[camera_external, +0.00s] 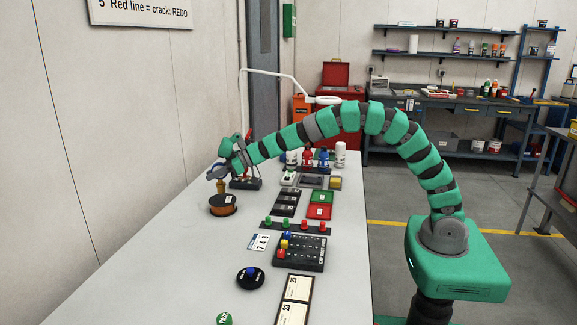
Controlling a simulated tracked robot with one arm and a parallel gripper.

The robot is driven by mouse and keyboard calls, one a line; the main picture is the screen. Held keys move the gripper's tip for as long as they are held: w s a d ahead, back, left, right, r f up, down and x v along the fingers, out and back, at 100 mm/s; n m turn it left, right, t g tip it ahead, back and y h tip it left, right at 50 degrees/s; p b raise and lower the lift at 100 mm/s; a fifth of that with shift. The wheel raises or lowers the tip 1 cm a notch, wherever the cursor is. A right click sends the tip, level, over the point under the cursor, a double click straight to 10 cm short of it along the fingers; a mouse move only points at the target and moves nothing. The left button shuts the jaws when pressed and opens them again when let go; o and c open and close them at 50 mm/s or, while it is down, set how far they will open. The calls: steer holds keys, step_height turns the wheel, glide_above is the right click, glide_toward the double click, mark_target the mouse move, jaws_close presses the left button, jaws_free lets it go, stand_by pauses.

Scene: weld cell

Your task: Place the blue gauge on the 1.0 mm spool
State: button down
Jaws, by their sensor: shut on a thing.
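My gripper (219,174) is at the far left of the table, directly above a black spool with orange-brown wire (223,207). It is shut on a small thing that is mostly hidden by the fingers. A small yellow-brown piece (222,187) shows between the fingers and the spool top; I cannot tell whether it is the held thing or part of the spool. I cannot make out the blue gauge for certain, or read a size on the spool. I cannot tell whether the held thing touches the spool.
A black disc with a blue knob (250,277) stands nearer the front. To the right are a black board with coloured pegs (299,254), a row of green and red knobs (296,227), and red and green trays (319,206). The table's left side is clear.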

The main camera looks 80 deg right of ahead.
step_height(320, 180, down, 3)
steer(key=shift+r+b, duration=0.1)
steer(key=shift+b, duration=0.85)
steer(key=c, duration=1.3)
jaws_free()
steer(key=shift+o, duration=0.2)
steer(key=shift+r, duration=0.1)
steer(key=shift+s+d+r, duration=0.1)
steer(key=shift+s+d, duration=0.05)
steer(key=shift+s, duration=0.1)
steer(key=p+v, duration=0.1)
steer(key=v, duration=1)
steer(key=shift+s+p, duration=0.2)
steer(key=shift+p, duration=0.2)
